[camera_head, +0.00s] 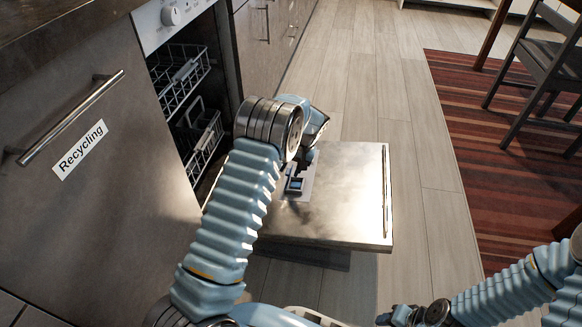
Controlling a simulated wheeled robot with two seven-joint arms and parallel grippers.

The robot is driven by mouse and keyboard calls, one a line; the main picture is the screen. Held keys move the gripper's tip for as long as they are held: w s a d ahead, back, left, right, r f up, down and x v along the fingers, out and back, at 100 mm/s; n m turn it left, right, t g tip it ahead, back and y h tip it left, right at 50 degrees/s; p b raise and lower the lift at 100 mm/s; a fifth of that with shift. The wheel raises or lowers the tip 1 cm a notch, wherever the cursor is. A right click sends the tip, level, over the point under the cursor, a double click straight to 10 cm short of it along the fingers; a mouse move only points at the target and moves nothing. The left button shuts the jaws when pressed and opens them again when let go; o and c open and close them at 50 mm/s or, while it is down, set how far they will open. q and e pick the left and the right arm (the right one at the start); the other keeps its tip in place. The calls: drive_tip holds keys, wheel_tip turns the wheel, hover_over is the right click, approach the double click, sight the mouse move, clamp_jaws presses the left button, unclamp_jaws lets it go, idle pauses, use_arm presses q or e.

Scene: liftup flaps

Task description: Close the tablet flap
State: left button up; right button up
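The dishwasher door (345,212) is folded down and lies nearly flat. A detergent dispenser (307,186) is set in its inner face, with the small tablet flap (295,184) at its near left. The flap looks raised, but its exact angle is too small to judge. My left arm reaches over the door, and my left gripper (311,153) is just beyond the flap, at the dispenser's far end. My wrist hides most of its fingers, so contact and opening are unclear. The end of my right arm (402,316) is low at the bottom edge, away from the door; its fingers cannot be made out.
The open dishwasher with wire racks (180,80) is at the left, beside a cabinet front labelled Recycling (80,150) with a bar handle. Free wooden floor (405,110) lies right of the door. A striped rug (500,150) and chair (545,60) are farther right.

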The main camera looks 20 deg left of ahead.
use_arm(q)
drive_tip(key=p+v, duration=0.2)
drive_tip(key=v, duration=1.1)
drive_tip(key=shift+r, duration=0.4)
